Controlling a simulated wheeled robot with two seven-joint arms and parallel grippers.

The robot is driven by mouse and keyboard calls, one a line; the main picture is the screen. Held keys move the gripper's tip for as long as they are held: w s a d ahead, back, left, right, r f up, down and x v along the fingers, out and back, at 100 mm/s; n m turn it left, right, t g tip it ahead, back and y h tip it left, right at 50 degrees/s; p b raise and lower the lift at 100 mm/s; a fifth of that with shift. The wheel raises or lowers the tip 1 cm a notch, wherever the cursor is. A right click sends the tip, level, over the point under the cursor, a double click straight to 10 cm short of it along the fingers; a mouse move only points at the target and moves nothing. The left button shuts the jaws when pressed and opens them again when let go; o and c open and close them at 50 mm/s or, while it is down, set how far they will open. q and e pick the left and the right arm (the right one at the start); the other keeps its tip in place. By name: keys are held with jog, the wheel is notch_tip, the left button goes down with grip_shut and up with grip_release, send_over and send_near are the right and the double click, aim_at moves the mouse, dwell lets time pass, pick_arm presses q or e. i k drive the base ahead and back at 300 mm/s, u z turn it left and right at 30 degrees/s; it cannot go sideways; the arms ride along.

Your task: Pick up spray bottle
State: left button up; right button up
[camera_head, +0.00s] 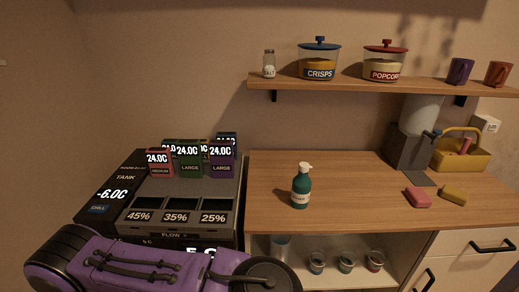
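The spray bottle (301,190) is dark green with a pale label and a white spray top. It stands upright on the wooden counter, left of the counter's middle. Its nozzle points to the right. No gripper touches it. A purple and black part of my arm crosses the lower left of the view, well left of and nearer than the bottle. Neither of my grippers shows, so I cannot see what they hold.
The wooden counter (350,180) is clear around the bottle. A pink sponge (418,198) and a yellow sponge (453,194) lie to the right. A dark machine (180,192) with colored packs stands left. A shelf (345,87) holds jars and mugs above.

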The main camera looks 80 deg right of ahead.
aim_at(302, 183)
jog(key=z, duration=2)
